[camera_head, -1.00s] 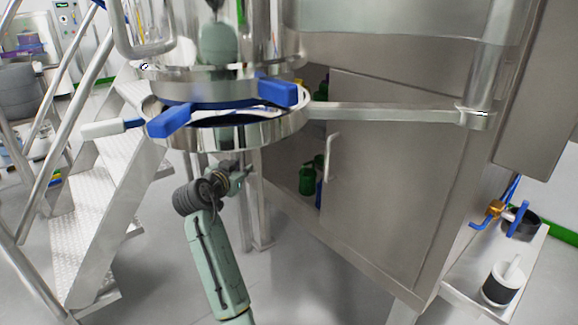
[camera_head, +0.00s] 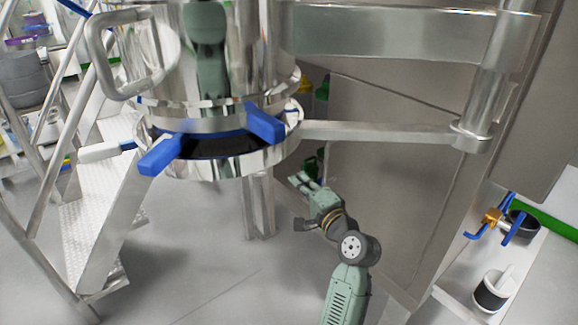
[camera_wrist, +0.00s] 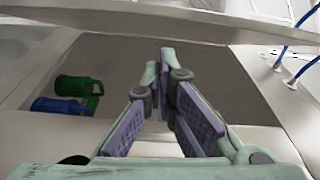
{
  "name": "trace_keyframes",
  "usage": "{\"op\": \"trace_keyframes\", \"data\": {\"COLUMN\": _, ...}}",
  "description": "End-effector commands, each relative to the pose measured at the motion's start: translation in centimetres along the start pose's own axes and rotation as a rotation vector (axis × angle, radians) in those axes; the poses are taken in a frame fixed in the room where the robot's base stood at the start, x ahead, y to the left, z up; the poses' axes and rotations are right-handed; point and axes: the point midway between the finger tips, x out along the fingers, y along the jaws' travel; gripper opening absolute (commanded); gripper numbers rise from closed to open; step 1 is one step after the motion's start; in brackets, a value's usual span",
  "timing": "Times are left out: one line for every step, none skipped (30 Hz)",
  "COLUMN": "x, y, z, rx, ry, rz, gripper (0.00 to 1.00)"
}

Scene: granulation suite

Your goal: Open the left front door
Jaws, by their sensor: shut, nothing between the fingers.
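A steel cabinet stands behind the round vessel, with a flat grey door panel (camera_head: 385,175) on its front. The wrist view also shows a green mug-like item (camera_wrist: 80,88) and a blue one (camera_wrist: 58,106) in the recess. My gripper (camera_head: 303,181) is in front of the opening, near the panel's left edge. Its fingers (camera_wrist: 166,58) are shut and empty, pointing toward the cabinet. The door handle is not visible now; my arm may cover it. I cannot tell whether the fingers touch the panel.
The steel vessel (camera_head: 215,110) with blue clamps (camera_head: 265,124) hangs above and left of my gripper. A steel bar (camera_head: 380,131) crosses above my arm. Stairs (camera_head: 85,215) stand at left. Floor below the vessel is clear.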

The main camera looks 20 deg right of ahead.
Motion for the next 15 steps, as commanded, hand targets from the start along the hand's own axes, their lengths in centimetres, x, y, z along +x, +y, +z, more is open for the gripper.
{"op": "trace_keyframes", "data": {"x": -1.5, "y": 0.7, "z": -1.7, "rx": 0.043, "ry": 0.018, "rz": 0.014, "gripper": 0.00}}
{"op": "trace_keyframes", "data": {"x": -2.1, "y": 1.1, "z": -2.3, "rx": 0.064, "ry": 0.022, "rz": 0.020, "gripper": 0.00}}
{"op": "trace_keyframes", "data": {"x": -2.7, "y": 1.5, "z": -2.9, "rx": 0.087, "ry": 0.026, "rz": 0.025, "gripper": 0.00}}
{"op": "trace_keyframes", "data": {"x": -3.0, "y": 1.7, "z": -3.1, "rx": 0.098, "ry": 0.028, "rz": 0.028, "gripper": 0.00}}
{"op": "trace_keyframes", "data": {"x": -3.1, "y": 1.9, "z": -3.3, "rx": 0.106, "ry": 0.029, "rz": 0.030, "gripper": 0.00}}
{"op": "trace_keyframes", "data": {"x": -3.1, "y": 2.0, "z": -3.5, "rx": 0.112, "ry": 0.029, "rz": 0.031, "gripper": 0.00}}
{"op": "trace_keyframes", "data": {"x": -3.0, "y": 2.0, "z": -3.5, "rx": 0.114, "ry": 0.029, "rz": 0.032, "gripper": 0.00}}
{"op": "trace_keyframes", "data": {"x": -2.8, "y": 2.0, "z": -3.6, "rx": 0.115, "ry": 0.029, "rz": 0.031, "gripper": 0.00}}
{"op": "trace_keyframes", "data": {"x": -2.3, "y": 2.0, "z": -3.6, "rx": 0.115, "ry": 0.029, "rz": 0.031, "gripper": 0.00}}
{"op": "trace_keyframes", "data": {"x": -1.9, "y": 2.0, "z": -3.5, "rx": 0.115, "ry": 0.028, "rz": 0.031, "gripper": 0.00}}
{"op": "trace_keyframes", "data": {"x": -1.3, "y": 2.0, "z": -3.5, "rx": 0.114, "ry": 0.027, "rz": 0.031, "gripper": 0.00}}
{"op": "trace_keyframes", "data": {"x": -0.6, "y": 2.0, "z": -3.5, "rx": 0.114, "ry": 0.027, "rz": 0.031, "gripper": 0.00}}
{"op": "trace_keyframes", "data": {"x": 0.0, "y": 2.0, "z": -3.6, "rx": 0.113, "ry": 0.027, "rz": 0.032, "gripper": 0.00}}
{"op": "trace_keyframes", "data": {"x": 0.6, "y": 2.0, "z": -3.6, "rx": 0.112, "ry": 0.028, "rz": 0.031, "gripper": 0.00}}
{"op": "trace_keyframes", "data": {"x": 1.5, "y": 2.0, "z": -3.6, "rx": 0.112, "ry": 0.027, "rz": 0.032, "gripper": 0.00}}
